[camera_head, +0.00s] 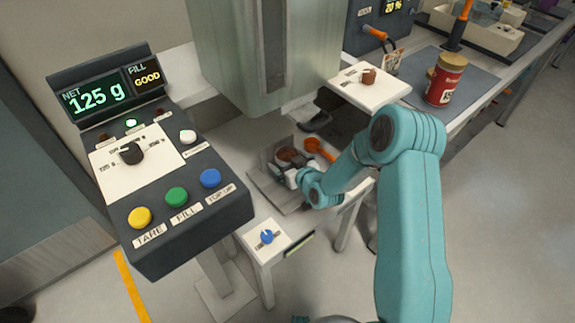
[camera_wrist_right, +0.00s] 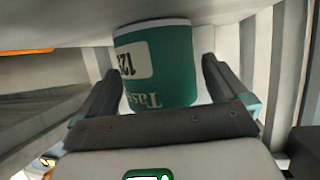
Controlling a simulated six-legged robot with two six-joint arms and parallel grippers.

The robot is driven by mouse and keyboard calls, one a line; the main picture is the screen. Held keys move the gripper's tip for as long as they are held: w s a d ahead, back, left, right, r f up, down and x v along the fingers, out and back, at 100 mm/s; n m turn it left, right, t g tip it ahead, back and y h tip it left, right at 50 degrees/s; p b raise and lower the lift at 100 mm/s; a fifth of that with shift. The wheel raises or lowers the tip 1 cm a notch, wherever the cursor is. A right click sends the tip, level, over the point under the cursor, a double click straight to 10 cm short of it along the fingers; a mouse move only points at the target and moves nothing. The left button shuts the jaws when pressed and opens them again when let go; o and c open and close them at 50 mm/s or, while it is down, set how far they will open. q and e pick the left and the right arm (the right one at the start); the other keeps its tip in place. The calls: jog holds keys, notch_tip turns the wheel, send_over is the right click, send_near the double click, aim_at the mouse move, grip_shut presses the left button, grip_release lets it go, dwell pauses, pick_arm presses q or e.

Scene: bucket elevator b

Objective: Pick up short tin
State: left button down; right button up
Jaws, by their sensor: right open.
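The short tin is a green can with a white label in the right wrist view (camera_wrist_right: 158,70). In the head view its round brown top (camera_head: 288,154) shows on the weighing platform under the grey filler housing. My right gripper (camera_head: 287,168) reaches in from the right, low at the tin. In the wrist view its two dark fingers stand on either side of the tin, with a small gap visible at the right finger. The jaws are open; the tin appears upright. The gripper hides part of the tin in the head view. My left gripper is not seen.
The grey housing (camera_head: 250,50) hangs close above and behind the tin. An orange scoop-like thing (camera_head: 318,147) lies just right of it. A control box (camera_head: 165,185) reading 125 g and GOOD stands at left. A red jar (camera_head: 444,82) stands on the right bench.

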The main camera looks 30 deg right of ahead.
jog(key=shift+c, duration=0.3)
jog(key=c, duration=0.8)
jog(key=shift+c, duration=0.2)
jog(key=shift+r, duration=0.15)
